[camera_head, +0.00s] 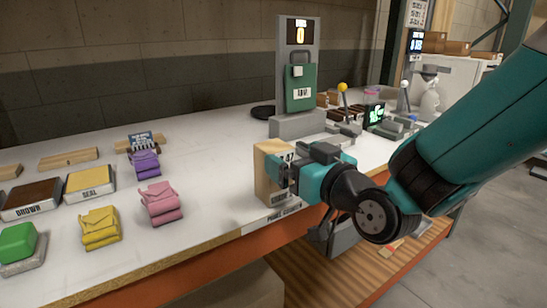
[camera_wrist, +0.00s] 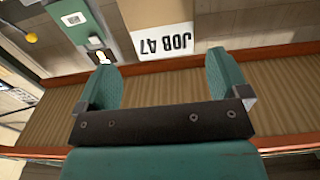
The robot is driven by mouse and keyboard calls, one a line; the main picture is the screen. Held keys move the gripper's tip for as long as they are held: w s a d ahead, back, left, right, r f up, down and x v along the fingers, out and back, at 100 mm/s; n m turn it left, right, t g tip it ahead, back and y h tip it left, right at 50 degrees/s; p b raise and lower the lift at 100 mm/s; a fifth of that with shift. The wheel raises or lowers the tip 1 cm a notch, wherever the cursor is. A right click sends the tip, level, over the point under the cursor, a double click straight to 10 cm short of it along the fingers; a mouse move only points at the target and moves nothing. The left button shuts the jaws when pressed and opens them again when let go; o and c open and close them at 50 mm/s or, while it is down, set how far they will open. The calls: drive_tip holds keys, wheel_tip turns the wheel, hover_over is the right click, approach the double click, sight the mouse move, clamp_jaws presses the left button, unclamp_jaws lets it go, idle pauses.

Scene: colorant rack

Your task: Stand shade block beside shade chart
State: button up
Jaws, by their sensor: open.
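A tan upright block (camera_head: 268,178) with a white label stands near the front edge of the table. It may be the shade block, but I cannot tell for sure. My gripper (camera_head: 285,170) is close on its right side and partly hides it. In the wrist view my gripper (camera_wrist: 160,62) is open, with no object clearly held between its teal fingers. A white face marked JOB 47 (camera_wrist: 167,38) shows upside down just past the fingertips. A small dark card with rows of print (camera_head: 146,141) stands at the back left; I cannot tell whether it is the shade chart.
Purple, pink and yellow pouches (camera_head: 161,202) and the SEAL (camera_head: 90,184) and BROWN (camera_head: 31,200) trays are on the left. Bare white tabletop (camera_head: 215,165) lies left of the block.

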sight(273, 145)
drive_tip(key=p+x, duration=0.1)
drive_tip(key=x, duration=0.2)
drive_tip(key=p+x, duration=0.1)
drive_tip(key=x, duration=0.2)
drive_tip(key=shift+a+f, duration=0.15)
drive_tip(key=shift+a, duration=0.3)
drive_tip(key=shift+c, duration=0.2)
drive_tip(key=c, duration=1.5)
